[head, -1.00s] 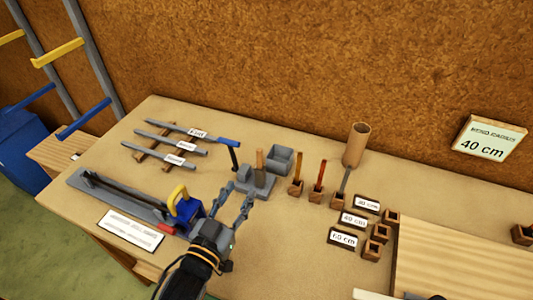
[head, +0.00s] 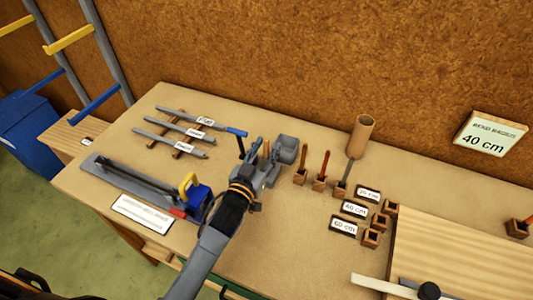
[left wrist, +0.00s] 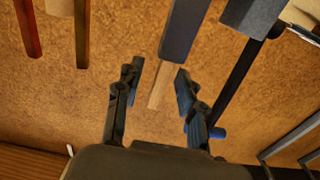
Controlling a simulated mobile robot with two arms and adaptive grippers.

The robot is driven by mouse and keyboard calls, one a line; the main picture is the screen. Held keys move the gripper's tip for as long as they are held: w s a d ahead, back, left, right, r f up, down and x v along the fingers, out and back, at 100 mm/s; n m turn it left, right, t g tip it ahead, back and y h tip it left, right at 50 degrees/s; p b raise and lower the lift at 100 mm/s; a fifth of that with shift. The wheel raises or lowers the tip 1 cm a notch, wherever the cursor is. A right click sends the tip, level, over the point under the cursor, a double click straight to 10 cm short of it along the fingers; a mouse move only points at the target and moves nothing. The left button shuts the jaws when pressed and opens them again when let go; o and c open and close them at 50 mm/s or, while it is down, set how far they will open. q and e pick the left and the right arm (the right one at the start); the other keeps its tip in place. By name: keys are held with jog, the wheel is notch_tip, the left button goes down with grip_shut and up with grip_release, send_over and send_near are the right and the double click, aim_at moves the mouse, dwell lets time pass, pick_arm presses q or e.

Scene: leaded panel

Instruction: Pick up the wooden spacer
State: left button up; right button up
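The wooden spacer appears to be the pale upright strip (head: 266,149) at the grey stand near the back of the bench. In the left wrist view the strip (left wrist: 160,86) shows between the two fingertips, with a gap on each side. A grey bar (left wrist: 184,28) hides part of it there. My left gripper (left wrist: 158,74) is open and empty, with its fingers on either side of the strip. In the head view my left gripper (head: 262,165) is at the grey stand and covers much of it. My right gripper is out of view.
A grey open box (head: 285,148) stands behind the gripper. Several upright tools in wooden blocks (head: 320,183) and a cardboard tube (head: 361,136) are to the right. A blue-handled tool (head: 237,132) is close on the left. A bending jig (head: 135,182) lies front left.

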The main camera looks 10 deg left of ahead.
pick_arm(q)
jog(key=shift+w, duration=0.3)
jog(key=shift+s, duration=0.15)
jog(key=shift+c, duration=0.8)
grip_shut()
